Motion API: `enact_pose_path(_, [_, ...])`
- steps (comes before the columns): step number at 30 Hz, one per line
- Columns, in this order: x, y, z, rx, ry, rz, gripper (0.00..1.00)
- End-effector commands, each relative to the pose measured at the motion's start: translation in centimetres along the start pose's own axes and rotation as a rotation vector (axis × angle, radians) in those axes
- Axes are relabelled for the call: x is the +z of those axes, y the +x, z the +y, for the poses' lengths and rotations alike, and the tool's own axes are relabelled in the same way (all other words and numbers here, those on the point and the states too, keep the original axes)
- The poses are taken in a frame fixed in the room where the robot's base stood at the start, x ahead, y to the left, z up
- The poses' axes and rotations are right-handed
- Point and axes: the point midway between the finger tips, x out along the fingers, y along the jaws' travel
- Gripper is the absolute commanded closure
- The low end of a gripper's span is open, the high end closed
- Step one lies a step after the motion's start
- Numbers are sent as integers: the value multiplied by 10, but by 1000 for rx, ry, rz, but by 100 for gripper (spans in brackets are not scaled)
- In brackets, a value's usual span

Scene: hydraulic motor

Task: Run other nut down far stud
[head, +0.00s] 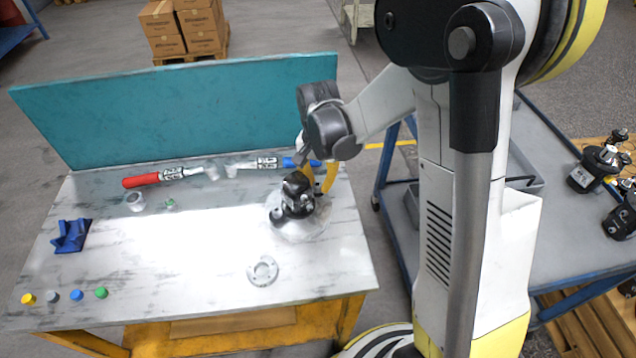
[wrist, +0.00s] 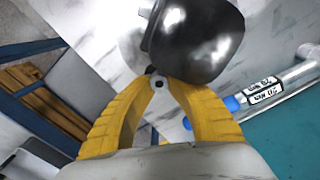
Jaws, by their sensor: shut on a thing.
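The black hydraulic motor (head: 297,193) stands on a pale round base at the right part of the workbench. In the wrist view its dark rounded body (wrist: 195,38) fills the top middle. My gripper (head: 318,180) is at the motor's right side, its yellow fingers angled down. In the wrist view my gripper (wrist: 160,82) is shut on a small grey nut (wrist: 159,84), right at the motor's lower edge. The far stud is hidden or too small to make out, so I cannot tell whether the nut is on it.
A red-handled wrench (head: 150,179) and a blue-handled wrench (head: 262,163) lie along the teal back panel (head: 190,110). A metal ring (head: 262,271), a blue block (head: 71,236) and several coloured caps (head: 76,295) lie on the workbench (head: 190,290). The bench's middle is clear.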

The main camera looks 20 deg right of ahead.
Motion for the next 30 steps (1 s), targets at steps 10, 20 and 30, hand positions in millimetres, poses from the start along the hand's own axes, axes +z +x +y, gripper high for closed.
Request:
enact_pose_path(10, [1,2,2,0,341,-1,100])
enact_pose_path(20, [1,1,3,1,503,-1,100])
enact_pose_path(30, [2,2,4,1,671,-1,100])
